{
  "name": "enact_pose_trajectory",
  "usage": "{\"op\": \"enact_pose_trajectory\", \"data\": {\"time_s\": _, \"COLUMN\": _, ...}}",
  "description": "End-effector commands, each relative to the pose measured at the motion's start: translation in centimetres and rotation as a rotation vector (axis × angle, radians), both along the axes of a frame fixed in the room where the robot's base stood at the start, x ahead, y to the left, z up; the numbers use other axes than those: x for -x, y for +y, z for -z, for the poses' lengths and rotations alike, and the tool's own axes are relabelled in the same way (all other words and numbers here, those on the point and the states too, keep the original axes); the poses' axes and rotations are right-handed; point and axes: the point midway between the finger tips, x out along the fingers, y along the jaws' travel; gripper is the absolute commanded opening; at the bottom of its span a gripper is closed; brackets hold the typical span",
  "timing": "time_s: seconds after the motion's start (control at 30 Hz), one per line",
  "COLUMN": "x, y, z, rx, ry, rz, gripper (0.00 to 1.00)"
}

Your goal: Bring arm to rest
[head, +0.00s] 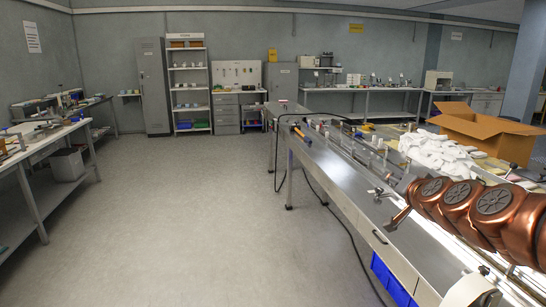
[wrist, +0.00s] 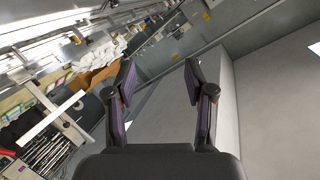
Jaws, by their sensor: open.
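My gripper (wrist: 160,78) shows in the wrist view with its two dark fingers spread wide apart. My copper-coloured arm (head: 490,208) reaches in from the right edge of the head view, over the long metal machine bench (head: 345,185). I cannot make out the gripper in the head view. The wrist view is tilted, with the room slanting across it.
A pile of white packets (head: 435,153) lies on the bench beside an open cardboard box (head: 480,128). Blue bins (head: 390,278) hang below the bench. A black cable (head: 325,200) runs down to the floor. The floor (head: 190,220) left of the bench is clear. Side tables stand at the left.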

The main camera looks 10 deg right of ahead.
Motion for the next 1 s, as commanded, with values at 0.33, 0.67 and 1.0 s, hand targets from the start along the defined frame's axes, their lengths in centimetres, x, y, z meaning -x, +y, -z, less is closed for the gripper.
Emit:
{"op": "enact_pose_trajectory", "data": {"time_s": 0.33, "x": 9.6, "y": 17.9, "z": 5.8, "rx": 0.121, "ry": 0.432, "rz": -0.455, "gripper": 0.54}}
{"op": "enact_pose_trajectory", "data": {"time_s": 0.67, "x": 27.8, "y": 22.7, "z": 11.9, "rx": 0.253, "ry": 0.986, "rz": -0.699, "gripper": 0.54}}
{"op": "enact_pose_trajectory", "data": {"time_s": 1.0, "x": 40.8, "y": 20.3, "z": 13.0, "rx": 0.304, "ry": 1.375, "rz": -0.723, "gripper": 0.54}}
